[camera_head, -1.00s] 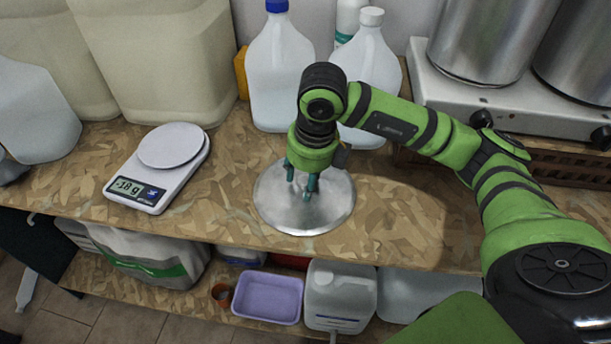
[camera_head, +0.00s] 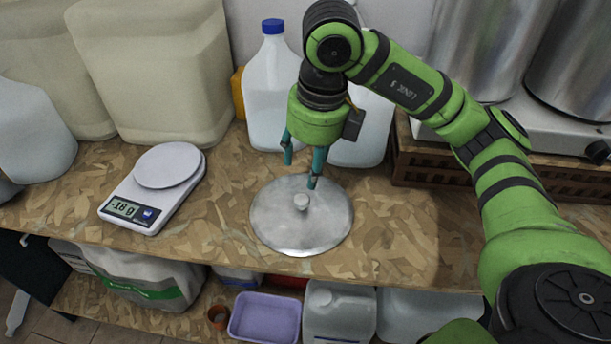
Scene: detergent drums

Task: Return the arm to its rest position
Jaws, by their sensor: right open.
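My right arm comes in from the right. Its gripper (camera_head: 301,172) is open and empty, pointing down above the far edge of a round metal lid (camera_head: 290,232). The fingers look clear of the knob, with one fingertip overlapping the lid's far side in the picture. My left gripper does not show.
A white scale (camera_head: 153,189) stands to the left on the worktop (camera_head: 395,232). Clear jugs, one a blue-capped jug (camera_head: 272,92), stand behind the gripper. Steel pots and a white stove (camera_head: 540,118) are at the right. A purple tub (camera_head: 264,317) sits on the shelf below.

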